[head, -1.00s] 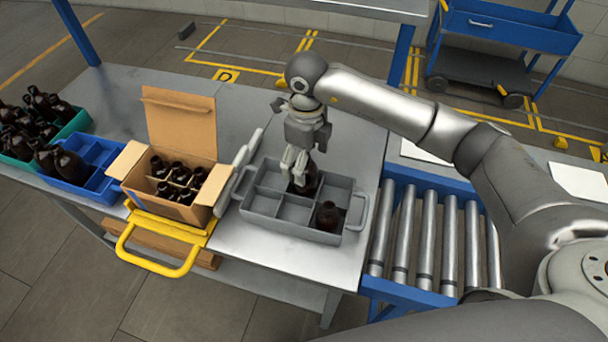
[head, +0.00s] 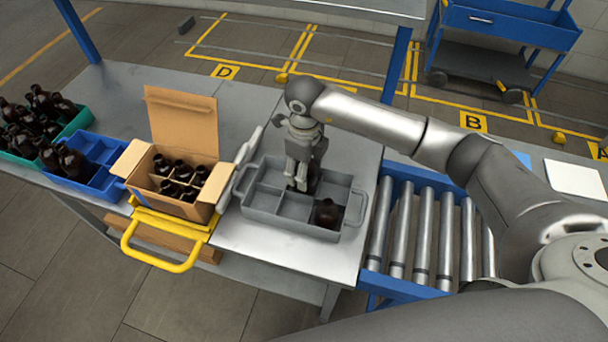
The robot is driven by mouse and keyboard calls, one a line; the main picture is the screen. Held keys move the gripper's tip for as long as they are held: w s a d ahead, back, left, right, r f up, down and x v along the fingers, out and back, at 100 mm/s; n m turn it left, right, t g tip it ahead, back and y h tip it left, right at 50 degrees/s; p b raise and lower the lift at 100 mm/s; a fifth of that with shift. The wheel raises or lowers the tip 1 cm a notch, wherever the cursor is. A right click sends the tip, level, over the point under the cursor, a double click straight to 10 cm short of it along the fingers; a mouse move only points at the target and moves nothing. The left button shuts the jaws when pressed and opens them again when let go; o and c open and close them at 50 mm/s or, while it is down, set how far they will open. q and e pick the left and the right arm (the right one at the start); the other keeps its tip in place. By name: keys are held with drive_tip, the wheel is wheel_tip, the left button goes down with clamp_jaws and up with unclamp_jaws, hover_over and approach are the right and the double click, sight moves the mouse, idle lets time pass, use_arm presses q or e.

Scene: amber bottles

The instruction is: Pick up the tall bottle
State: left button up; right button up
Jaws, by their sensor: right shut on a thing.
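A grey divided tote (head: 270,222) stands on the metal table. My right gripper (head: 298,184) points down into its back middle part and is shut on a dark amber bottle (head: 316,180). Most of that bottle is hidden behind the fingers, so I cannot tell its height or whether its base touches the tote. Another amber bottle (head: 327,213) stands upright in the front right compartment, apart from the gripper. My left gripper is not in view.
An open cardboard box (head: 150,198) with several amber bottles stands left of the tote. Blue (head: 97,188) and green (head: 79,122) crates with bottles are farther left. A roller conveyor (head: 420,235) lies to the right. Bare table (head: 290,258) shows in front of the tote.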

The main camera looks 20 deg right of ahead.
wheel_tip(320, 180, up, 3)
drive_tip(key=shift+r+b, duration=0.1)
drive_tip(key=shift+b, duration=0.4)
drive_tip(key=s+a+r+b, duration=0.5)
drive_tip(key=s+a+r, duration=0.3)
drive_tip(key=a, duration=0.3)
drive_tip(key=shift+a+r, duration=0.3)
drive_tip(key=shift+r, duration=0.6)
